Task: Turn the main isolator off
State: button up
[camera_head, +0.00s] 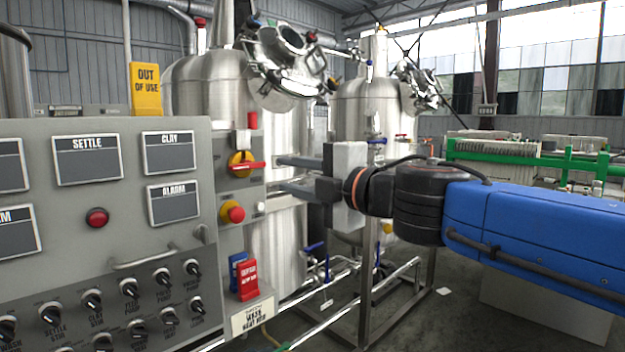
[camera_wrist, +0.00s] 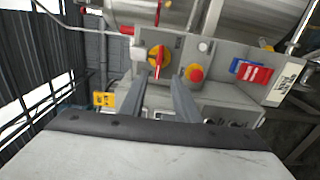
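The main isolator (camera_head: 241,158) is a yellow rotary switch with a red handle on the grey side panel. Its handle lies about horizontal in the head view. In the wrist view the isolator (camera_wrist: 154,56) is just beyond my fingertips, its red handle running along the picture's height, between the lines of the two fingers. My gripper (camera_head: 279,174) is open and empty, to the right of the isolator, with its fingers pointing at the panel. In the wrist view my gripper (camera_wrist: 157,78) shows two parted fingers. The fingertips appear short of the handle; the exact gap cannot be told.
Below the isolator is a red push button on yellow (camera_head: 232,213). Lower are red and blue tags (camera_head: 247,279) and a white label plate (camera_head: 252,316). A control panel (camera_head: 100,235) with knobs stands left. Steel tanks (camera_head: 205,85) and pipes stand behind.

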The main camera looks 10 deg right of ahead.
jog(key=shift+v, duration=2.5)
